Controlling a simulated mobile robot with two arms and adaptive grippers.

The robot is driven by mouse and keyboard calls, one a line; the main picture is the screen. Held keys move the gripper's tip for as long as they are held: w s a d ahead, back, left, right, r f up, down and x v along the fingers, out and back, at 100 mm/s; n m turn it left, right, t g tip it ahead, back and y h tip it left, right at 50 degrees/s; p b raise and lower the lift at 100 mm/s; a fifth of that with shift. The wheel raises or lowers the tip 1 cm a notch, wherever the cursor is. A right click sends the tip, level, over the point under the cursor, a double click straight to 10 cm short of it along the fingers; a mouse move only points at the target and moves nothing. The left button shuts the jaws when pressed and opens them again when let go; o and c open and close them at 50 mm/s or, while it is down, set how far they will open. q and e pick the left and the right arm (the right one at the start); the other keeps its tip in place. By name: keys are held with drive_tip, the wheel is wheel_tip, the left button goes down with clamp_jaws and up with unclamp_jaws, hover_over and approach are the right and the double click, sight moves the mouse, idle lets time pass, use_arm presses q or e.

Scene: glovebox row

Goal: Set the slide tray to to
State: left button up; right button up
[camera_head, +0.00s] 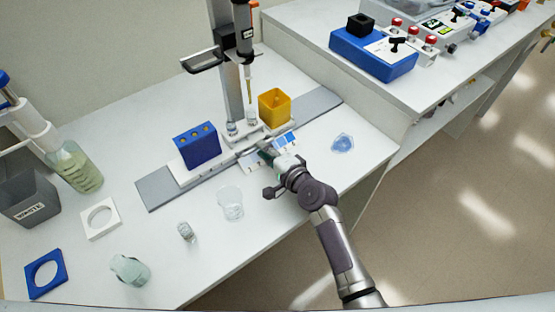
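The slide tray (184,165) is a white carriage on a long grey rail (157,192) that runs diagonally across the bench. It bears a blue block with yellow-rimmed holes (200,147) at its left, small clear vials (232,128) in the middle and a yellow open box (274,106) at its right. My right gripper (268,152) is at the tray's front edge, beside a strip of blue and white patches (285,140). Its fingertips are small and partly hidden by my own wrist, so I cannot tell whether they hold the edge. My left gripper is out of view.
A dispensing column (230,60) with a pipette stands behind the tray. A clear beaker (230,203), small jar (186,232), tipped bottle (130,269), white ring holder (100,218) and blue ring holder (46,274) lie in front. A waste bin (30,205) stands left.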

drive_tip(key=v, duration=1)
drive_tip(key=shift+s+d, duration=0.15)
drive_tip(key=shift+s, duration=0.15)
